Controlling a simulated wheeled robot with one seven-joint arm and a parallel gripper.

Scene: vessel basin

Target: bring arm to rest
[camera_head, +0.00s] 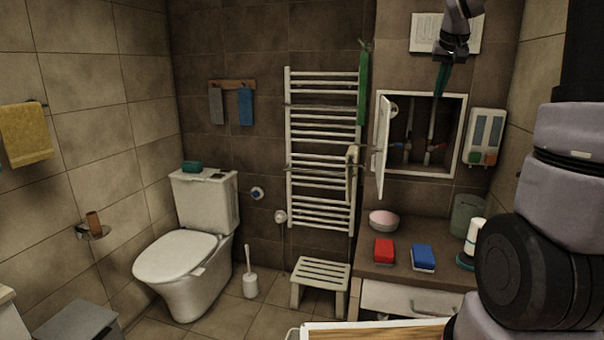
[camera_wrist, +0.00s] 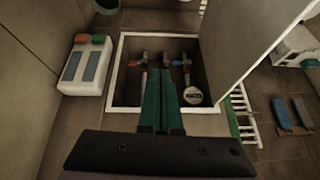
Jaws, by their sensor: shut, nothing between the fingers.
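My gripper (camera_head: 441,78) is at the upper right in the head view, in front of the open wall box (camera_head: 463,120). Its teal fingers point down, pressed together with nothing between them. In the wrist view the closed fingers (camera_wrist: 162,104) reach toward the box (camera_wrist: 118,80), which holds pipes with red and blue valve handles and a round meter. The image is turned over in the wrist view. My arm comes in from the right edge of the head view, and the links between it and the gripper are partly out of frame.
The box's white door (camera_head: 382,146) stands open to the left. A dispenser (camera_head: 485,137) hangs to its right. A towel radiator (camera_head: 322,141) stands left.

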